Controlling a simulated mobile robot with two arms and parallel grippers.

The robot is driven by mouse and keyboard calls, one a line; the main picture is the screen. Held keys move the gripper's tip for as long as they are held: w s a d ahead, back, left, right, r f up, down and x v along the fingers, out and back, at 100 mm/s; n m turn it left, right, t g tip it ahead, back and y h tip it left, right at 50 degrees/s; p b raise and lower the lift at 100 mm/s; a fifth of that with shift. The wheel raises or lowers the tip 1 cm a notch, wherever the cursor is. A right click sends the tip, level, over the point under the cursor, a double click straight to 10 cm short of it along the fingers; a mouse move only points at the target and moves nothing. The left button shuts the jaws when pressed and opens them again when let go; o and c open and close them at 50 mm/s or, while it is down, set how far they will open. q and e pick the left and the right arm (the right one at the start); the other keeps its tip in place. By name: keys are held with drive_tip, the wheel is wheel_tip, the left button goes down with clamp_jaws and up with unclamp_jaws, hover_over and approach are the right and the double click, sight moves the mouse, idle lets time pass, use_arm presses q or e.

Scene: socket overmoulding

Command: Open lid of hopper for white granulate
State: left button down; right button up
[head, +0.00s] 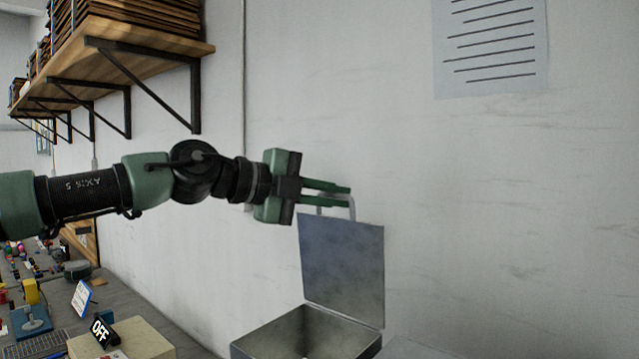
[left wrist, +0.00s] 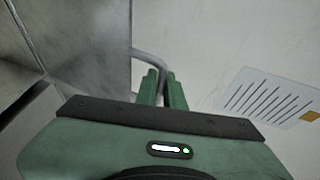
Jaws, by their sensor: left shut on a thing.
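The hopper (head: 303,332) is a grey metal box at the bottom centre of the head view, and I see into its open top. Its lid (head: 342,262) stands upright along the wall side, hinged at the box. A bent grey handle (head: 352,207) sits at the lid's top edge. My left gripper (head: 343,190) comes in from the left and is shut on the handle. The left wrist view shows the handle (left wrist: 150,62) running between the green fingers, with the lid (left wrist: 85,45) to the left. Granulate cannot be made out. My right gripper is not in view.
A wooden shelf (head: 165,33) on black brackets hangs at the upper left. A paper sheet (head: 490,45) hangs on the white wall.

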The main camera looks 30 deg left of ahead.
use_arm(q)
drive_tip(key=shift+w+r, duration=0.15)
drive_tip(key=shift+w, duration=0.35)
drive_tip(key=shift+w+d+p, duration=0.1)
drive_tip(key=shift+w+p, duration=0.25)
drive_tip(key=shift+w, duration=0.4)
drive_tip(key=c, duration=1.5)
unclamp_jaws()
drive_tip(key=shift+c, duration=0.2)
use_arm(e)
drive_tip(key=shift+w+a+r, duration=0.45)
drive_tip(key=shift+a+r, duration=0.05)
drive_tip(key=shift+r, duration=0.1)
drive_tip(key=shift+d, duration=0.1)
